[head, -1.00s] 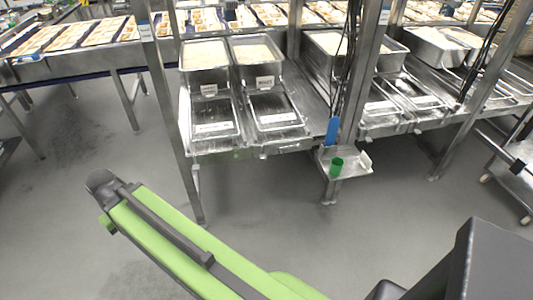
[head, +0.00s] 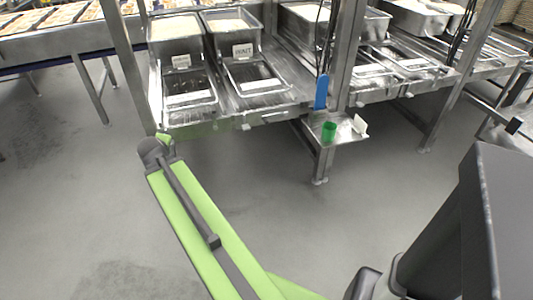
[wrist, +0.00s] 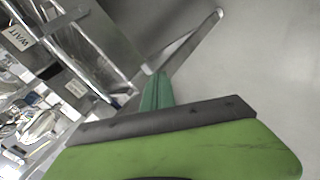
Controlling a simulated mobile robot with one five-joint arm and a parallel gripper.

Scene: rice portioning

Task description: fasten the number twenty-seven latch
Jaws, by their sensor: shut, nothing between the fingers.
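I cannot make out a latch or a number twenty-seven in either view. My gripper (wrist: 156,90) shows in the wrist view as green fingers closed together, with nothing held. In the head view the end of my arm is low and left of centre, with a green tip (head: 165,138) near the front edge of the steel bench (head: 225,121). I cannot tell whether it touches the bench. The bench carries two pans with pale grain, the left pan (head: 177,48) and the right pan (head: 232,34), above sloped trays. A sign reading WAIT (head: 243,50) is on the right pan.
A small steel shelf (head: 345,136) juts from the bench post, holding a green cup (head: 329,131). A blue object (head: 321,92) hangs above it. Bench legs (head: 321,165) stand on the grey floor (head: 80,210). The floor in front is clear. A cart (head: 505,130) stands at right.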

